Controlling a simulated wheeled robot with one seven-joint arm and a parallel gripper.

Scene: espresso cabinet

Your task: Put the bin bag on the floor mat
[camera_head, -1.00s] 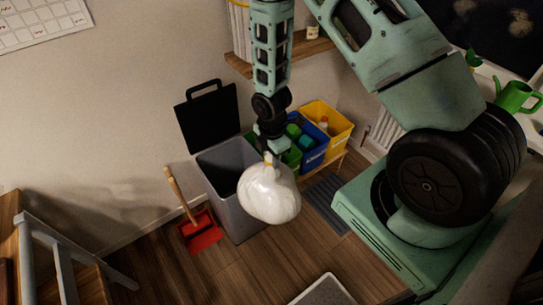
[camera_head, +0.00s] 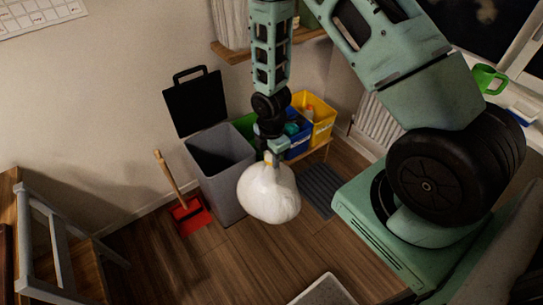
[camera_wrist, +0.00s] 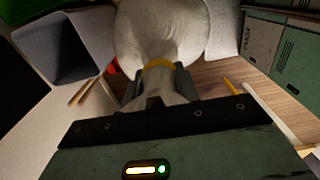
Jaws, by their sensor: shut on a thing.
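The white bin bag (camera_head: 268,194) hangs in the air with a yellow band at its neck. My gripper (camera_head: 271,156) is shut on the neck, above the round body. In the wrist view the bag (camera_wrist: 160,30) is gripped between the two fingers (camera_wrist: 160,82). A grey, pale-edged flat mat (camera_head: 324,291) lies on the floor at the bottom edge, partly cut off; the bag is above and left of it in the picture. A dark ridged mat (camera_head: 322,190) lies right of the bag; I cannot tell which is the named floor mat.
An open grey bin (camera_head: 220,165) with a raised black lid (camera_head: 195,103) stands behind and left of the bag. A red dustpan (camera_head: 190,215) is beside it. Coloured boxes (camera_head: 318,118) stand behind. A grey-framed wooden piece (camera_head: 62,245) is at left. Wooden floor between is clear.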

